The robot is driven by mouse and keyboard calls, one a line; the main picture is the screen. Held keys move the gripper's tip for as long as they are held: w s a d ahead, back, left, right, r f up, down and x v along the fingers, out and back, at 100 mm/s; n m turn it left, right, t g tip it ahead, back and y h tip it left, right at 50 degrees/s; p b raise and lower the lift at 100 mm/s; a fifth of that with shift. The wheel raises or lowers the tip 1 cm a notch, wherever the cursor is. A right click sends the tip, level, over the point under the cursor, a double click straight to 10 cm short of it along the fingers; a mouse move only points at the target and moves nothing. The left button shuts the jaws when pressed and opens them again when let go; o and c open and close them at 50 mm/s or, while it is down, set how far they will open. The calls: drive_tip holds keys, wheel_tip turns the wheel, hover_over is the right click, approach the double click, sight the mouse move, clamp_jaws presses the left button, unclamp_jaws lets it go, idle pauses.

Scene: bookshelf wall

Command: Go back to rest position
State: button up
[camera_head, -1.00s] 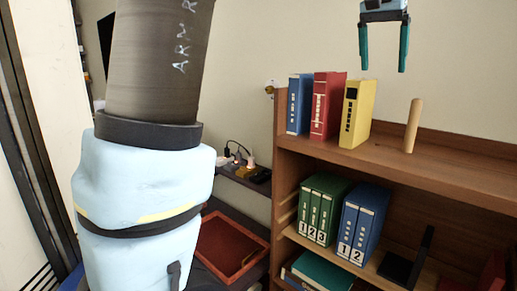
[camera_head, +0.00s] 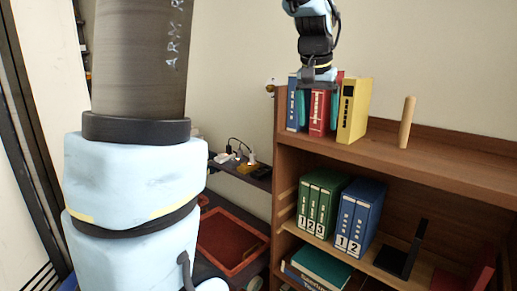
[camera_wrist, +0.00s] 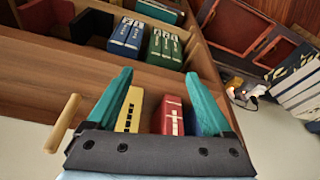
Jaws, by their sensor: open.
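My gripper (camera_head: 318,100) is open, with its teal fingers pointing down at the top shelf. In the head view the fingers are around or just in front of the red binder (camera_head: 319,112); I cannot tell whether they touch it. A blue binder (camera_head: 293,104) stands to its left and a yellow binder (camera_head: 353,110) to its right. In the wrist view my gripper (camera_wrist: 160,95) shows spread fingers, with the yellow binder (camera_wrist: 130,110) and red binder (camera_wrist: 172,115) between them. The blue binder (camera_wrist: 195,122) is partly hidden by a finger.
A wooden peg (camera_head: 407,122) stands on the top shelf (camera_head: 450,165) to the right. Green binders (camera_head: 322,205), blue binders (camera_head: 362,215) and a black bookend (camera_head: 405,255) are on the shelf below. A red tray (camera_head: 230,242) lies left of the bookcase. Wall space above is clear.

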drive_tip(key=s+a+f+n, duration=0.1)
drive_tip(key=s+a+f, duration=0.3)
drive_tip(key=a+f, duration=0.2)
drive_tip(key=s+a+f+n+g+y, duration=0.1)
drive_tip(key=s+a+f+n, duration=0.1)
drive_tip(key=s+a+f, duration=0.2)
drive_tip(key=s+a+f+n, duration=0.1)
drive_tip(key=s+a+f, duration=0.3)
drive_tip(key=a+f, duration=0.5)
drive_tip(key=shift+a+f+n, duration=0.2)
drive_tip(key=shift+a+n, duration=0.1)
drive_tip(key=shift+a, duration=0.75)
